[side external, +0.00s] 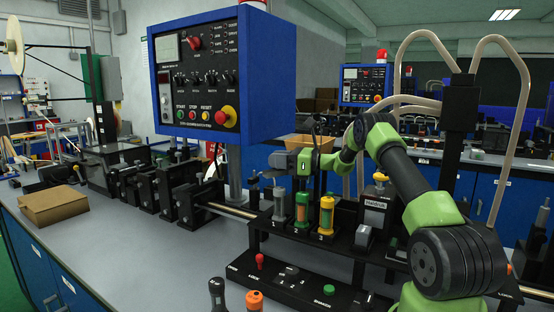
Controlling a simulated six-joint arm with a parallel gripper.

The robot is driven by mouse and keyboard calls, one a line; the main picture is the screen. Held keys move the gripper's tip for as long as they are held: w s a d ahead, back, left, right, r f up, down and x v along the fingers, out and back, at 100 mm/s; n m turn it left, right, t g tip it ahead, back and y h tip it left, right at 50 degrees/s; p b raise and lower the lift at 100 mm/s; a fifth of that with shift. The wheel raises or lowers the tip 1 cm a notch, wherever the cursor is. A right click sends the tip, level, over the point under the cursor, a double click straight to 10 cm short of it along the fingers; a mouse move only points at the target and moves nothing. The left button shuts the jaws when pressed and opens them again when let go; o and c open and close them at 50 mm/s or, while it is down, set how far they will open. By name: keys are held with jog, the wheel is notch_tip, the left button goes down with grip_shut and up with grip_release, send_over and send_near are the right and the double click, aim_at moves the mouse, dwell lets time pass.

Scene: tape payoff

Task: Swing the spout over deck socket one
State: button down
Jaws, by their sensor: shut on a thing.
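My gripper (286,161) is at the left end of my green and black arm, above the black socket deck (345,244). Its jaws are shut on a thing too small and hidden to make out. The deck has sockets marked 1, 2 and 3. A green and orange cylinder (302,212) stands upright at socket two, below my wrist. A yellow cylinder (327,214) stands at socket three. I cannot clearly tell the spout from the dark parts around my gripper.
A blue control box (221,78) stands behind and left of the deck. Pale hoses (412,62) arc from a black column (458,127) at the right. A lower panel (290,282) with levers and buttons lies in front.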

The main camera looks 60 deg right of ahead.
jog(key=shift+s+a+n+g+y, duration=0.15)
jog(key=shift+s+n+g+y, duration=0.15)
jog(key=shift+n+y, duration=0.45)
jog(key=shift+y, duration=0.35)
jog(key=c, duration=1.1)
grip_release()
jog(key=shift+o, duration=0.2)
jog(key=shift+r, duration=0.1)
notch_tip(320, 180, up, 10)
jog(key=shift+f, duration=0.1)
